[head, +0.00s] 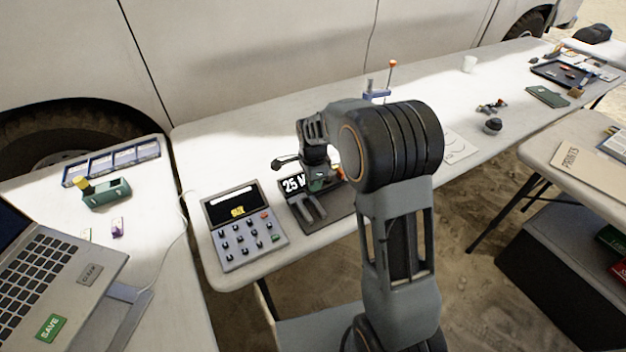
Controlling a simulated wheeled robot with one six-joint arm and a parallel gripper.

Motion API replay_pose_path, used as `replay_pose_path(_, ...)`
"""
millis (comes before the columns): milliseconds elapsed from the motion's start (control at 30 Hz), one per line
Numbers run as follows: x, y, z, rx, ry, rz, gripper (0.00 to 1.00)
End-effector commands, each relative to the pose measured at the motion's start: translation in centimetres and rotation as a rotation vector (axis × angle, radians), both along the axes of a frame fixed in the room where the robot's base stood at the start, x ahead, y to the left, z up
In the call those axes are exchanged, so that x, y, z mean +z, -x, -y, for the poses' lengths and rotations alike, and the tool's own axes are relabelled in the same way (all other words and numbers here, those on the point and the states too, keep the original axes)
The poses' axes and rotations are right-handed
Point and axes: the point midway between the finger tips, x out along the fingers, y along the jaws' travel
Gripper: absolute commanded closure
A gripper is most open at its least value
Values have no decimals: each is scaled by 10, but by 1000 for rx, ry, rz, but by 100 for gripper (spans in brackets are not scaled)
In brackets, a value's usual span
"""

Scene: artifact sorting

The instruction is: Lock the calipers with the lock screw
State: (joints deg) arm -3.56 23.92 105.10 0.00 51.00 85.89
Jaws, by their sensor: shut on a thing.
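The calipers (301,208) appear to be the dark device with a "25 W" readout and two grey prongs, lying flat on the long white table. My gripper (317,180) points down at their far end, right of the readout. It is shut at the calipers, on what seems to be the lock screw. The screw itself is hidden by the fingers and my wrist, so its turn cannot be told. A small green part shows at the fingertips. My arm covers the right side of the calipers.
A grey keypad box (243,226) stands close left of the calipers. A stand with an orange-tipped lever (391,75) rises behind my arm. A laptop (55,275) and a green holder (107,194) are on the left table. The table's middle back is clear.

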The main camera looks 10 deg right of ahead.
Motion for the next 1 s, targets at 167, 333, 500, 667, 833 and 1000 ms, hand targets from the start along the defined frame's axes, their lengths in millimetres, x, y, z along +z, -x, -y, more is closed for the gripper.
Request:
replay_pose_path(167,1,0,0,-55,0,1,100)
replay_pose_path(333,0,0,0,-82,0,2,100)
replay_pose_path(500,0,0,0,-88,0,2,100)
replay_pose_path(667,0,0,0,-88,0,2,100)
replay_pose_path(833,0,0,0,-87,0,1,74)
replay_pose_path(1000,0,0,0,-87,0,1,57)
